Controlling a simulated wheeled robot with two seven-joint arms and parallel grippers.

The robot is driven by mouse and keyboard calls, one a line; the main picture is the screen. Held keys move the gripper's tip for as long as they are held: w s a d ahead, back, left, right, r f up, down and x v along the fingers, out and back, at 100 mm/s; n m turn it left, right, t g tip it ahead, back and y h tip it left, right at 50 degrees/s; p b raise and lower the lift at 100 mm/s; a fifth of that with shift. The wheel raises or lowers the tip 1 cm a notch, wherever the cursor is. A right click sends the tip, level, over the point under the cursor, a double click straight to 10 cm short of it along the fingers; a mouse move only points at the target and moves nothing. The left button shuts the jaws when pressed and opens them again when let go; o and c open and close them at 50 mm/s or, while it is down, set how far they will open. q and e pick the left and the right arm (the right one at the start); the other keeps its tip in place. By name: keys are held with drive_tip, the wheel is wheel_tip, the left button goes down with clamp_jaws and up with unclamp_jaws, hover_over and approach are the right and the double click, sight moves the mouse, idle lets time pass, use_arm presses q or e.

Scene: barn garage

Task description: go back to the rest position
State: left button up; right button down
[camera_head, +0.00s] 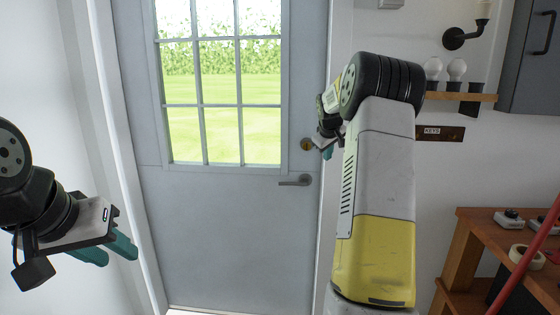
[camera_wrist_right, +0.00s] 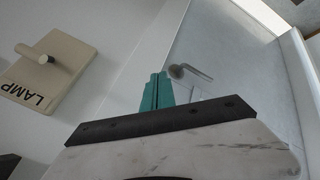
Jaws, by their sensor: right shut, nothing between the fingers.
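My left gripper (camera_head: 118,258) is at the lower left in the head view, with its two teal fingers apart and nothing between them. My right gripper (camera_head: 327,150) is partly hidden behind my right arm, in front of the door's right edge near the lock. In the right wrist view its teal fingers (camera_wrist_right: 157,92) are together and empty. The grey door (camera_head: 225,215) is closed, with a lever handle (camera_head: 296,181) below a round brass lock (camera_head: 307,144). A lever handle also shows in the wrist view (camera_wrist_right: 190,72), just beyond the fingertips.
A wooden bench (camera_head: 470,228) with tape and small devices stands at the lower right, with a red pole (camera_head: 530,252) in front. A shelf with bulbs (camera_head: 460,96) and a KEYS plate (camera_head: 440,133) are on the right wall. A LAMP switch plate (camera_wrist_right: 50,72) shows in the wrist view.

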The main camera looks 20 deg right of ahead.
drive_tip(key=s+a+r+y, duration=0.1)
drive_tip(key=s+a+r, duration=0.6)
drive_tip(key=s+a, duration=0.3)
drive_tip(key=s+a+f+m+y, duration=0.1)
drive_tip(key=s+a, duration=0.5)
drive_tip(key=s, duration=0.4)
drive_tip(key=s+a+f+m+y, duration=0.1)
drive_tip(key=s+a+f+y, duration=0.1)
drive_tip(key=s+a, duration=0.5)
drive_tip(key=s+a+f+m+y, duration=0.1)
drive_tip(key=s+a, duration=0.6)
drive_tip(key=s, duration=0.7)
drive_tip(key=shift+f+y, duration=0.3)
drive_tip(key=shift+f, duration=0.25)
